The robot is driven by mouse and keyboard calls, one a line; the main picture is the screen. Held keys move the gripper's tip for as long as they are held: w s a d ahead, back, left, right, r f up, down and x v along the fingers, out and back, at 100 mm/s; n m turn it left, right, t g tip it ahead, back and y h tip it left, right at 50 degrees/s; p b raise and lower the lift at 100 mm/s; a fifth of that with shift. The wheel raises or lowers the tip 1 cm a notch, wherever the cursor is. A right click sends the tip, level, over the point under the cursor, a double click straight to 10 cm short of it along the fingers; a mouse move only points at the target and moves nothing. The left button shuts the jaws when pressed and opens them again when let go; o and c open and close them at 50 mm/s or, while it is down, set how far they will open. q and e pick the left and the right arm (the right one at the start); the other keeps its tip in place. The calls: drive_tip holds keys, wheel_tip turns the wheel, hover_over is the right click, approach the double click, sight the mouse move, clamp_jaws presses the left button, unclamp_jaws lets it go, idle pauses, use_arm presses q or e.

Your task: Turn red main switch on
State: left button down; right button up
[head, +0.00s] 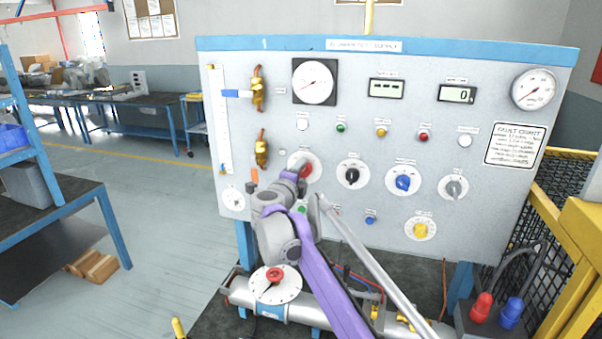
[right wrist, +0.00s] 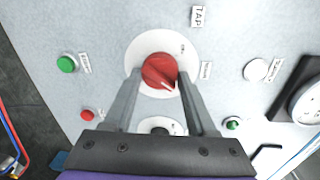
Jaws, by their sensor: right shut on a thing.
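The red main switch (head: 305,169) is a round red knob on a white dial plate, on the left-middle of the grey panel (head: 450,115). In the right wrist view the red knob (right wrist: 159,71) shows a pale pointer mark towards its lower right. My right gripper (head: 298,172) reaches up to the panel and partly covers the switch. In the right wrist view its two fingers (right wrist: 158,86) are on either side of the knob, shut on it. My left gripper is not in view.
A black knob (head: 351,174), a blue knob (head: 403,182) and a yellow knob (head: 420,230) sit on the panel to the right. A pipe with a red-handled valve (head: 274,275) lies below. A yellow frame (head: 580,225) stands at the right. Open floor (head: 150,200) is at left.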

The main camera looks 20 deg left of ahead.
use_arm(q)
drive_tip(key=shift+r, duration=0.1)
use_arm(e)
drive_tip(key=shift+m, duration=0.6)
drive_tip(key=o, duration=1.4)
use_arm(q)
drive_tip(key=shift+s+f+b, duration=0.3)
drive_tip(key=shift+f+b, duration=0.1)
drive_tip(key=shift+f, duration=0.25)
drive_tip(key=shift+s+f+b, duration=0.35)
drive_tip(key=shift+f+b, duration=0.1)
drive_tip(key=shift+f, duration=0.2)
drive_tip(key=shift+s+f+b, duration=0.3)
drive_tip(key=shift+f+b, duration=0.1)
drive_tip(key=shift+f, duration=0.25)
use_arm(e)
drive_tip(key=shift+s+a+r, duration=0.1)
drive_tip(key=shift+s+r, duration=0.05)
drive_tip(key=shift+s, duration=1.65)
drive_tip(key=shift+s+r, duration=0.15)
drive_tip(key=shift+s, duration=1.6)
drive_tip(key=shift+s+a+r, duration=0.1)
drive_tip(key=shift+s+r, duration=0.05)
drive_tip(key=shift+s, duration=1.65)
